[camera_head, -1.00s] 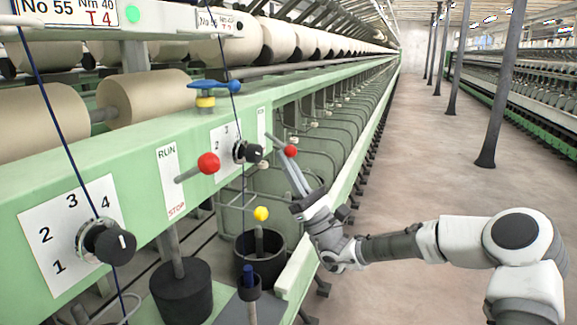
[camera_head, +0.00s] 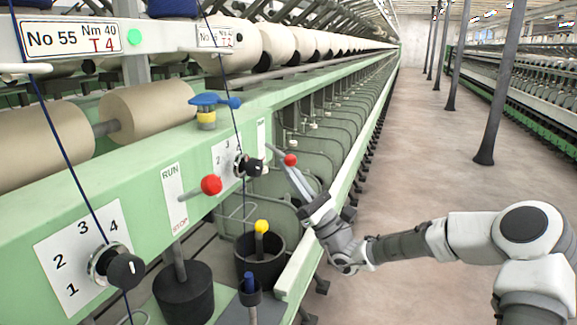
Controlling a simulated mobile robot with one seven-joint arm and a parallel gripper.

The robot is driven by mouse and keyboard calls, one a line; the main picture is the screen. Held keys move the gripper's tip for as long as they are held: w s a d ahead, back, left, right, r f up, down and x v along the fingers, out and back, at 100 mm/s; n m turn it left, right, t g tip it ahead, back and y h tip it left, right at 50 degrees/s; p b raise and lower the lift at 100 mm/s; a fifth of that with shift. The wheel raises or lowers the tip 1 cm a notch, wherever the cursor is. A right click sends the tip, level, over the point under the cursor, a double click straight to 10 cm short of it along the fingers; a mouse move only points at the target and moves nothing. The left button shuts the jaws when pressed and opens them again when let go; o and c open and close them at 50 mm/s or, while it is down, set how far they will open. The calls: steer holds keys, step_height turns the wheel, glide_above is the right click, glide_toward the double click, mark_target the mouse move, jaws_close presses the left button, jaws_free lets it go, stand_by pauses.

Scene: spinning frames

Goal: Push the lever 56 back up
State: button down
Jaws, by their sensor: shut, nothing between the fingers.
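The farther lever (camera_head: 277,152) has a red ball knob (camera_head: 290,160) and sticks out from the green machine panel, sloping slightly down toward the aisle. I take it as lever 56; its number plate (camera_head: 215,38) is too small to read fully. My gripper (camera_head: 289,168) is shut and empty. Its fingertips are just under the red knob, pointing up and left; I cannot tell if they touch it. The nearer lever's red knob (camera_head: 211,185) sits beside the RUN/STOP plate (camera_head: 174,197) under sign No 55 (camera_head: 72,38).
Black dials stand near (camera_head: 126,270) and far (camera_head: 255,168) on the panel. A blue valve handle (camera_head: 213,100) is on top. Below are a yellow-knobbed post (camera_head: 262,227), black pots (camera_head: 184,295) and a green rail (camera_head: 320,245). The aisle (camera_head: 410,180) at right is open.

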steer(key=shift+s+d+r+n+g+h+p, duration=0.1)
steer(key=shift+d+r+n+g+h+p, duration=0.3)
steer(key=shift+p, duration=1.1)
steer(key=shift+s+d+r+g+h+p, duration=0.1)
steer(key=shift+r+g+h+p, duration=0.35)
steer(key=shift+p, duration=1.05)
steer(key=r+g+h+p, duration=0.1)
steer(key=p, duration=0.3)
steer(key=d+r+g+h+p, duration=0.1)
steer(key=h+p, duration=0.1)
steer(key=p, duration=0.3)
steer(key=r+n+g+h+p, duration=0.1)
steer(key=r+h+p, duration=0.1)
steer(key=p, duration=0.2)
steer(key=shift+s+d+g+h+p, duration=0.15)
steer(key=shift+s+g+h+p, duration=0.1)
steer(key=shift+p, duration=0.1)
steer(key=shift+d, duration=0.1)
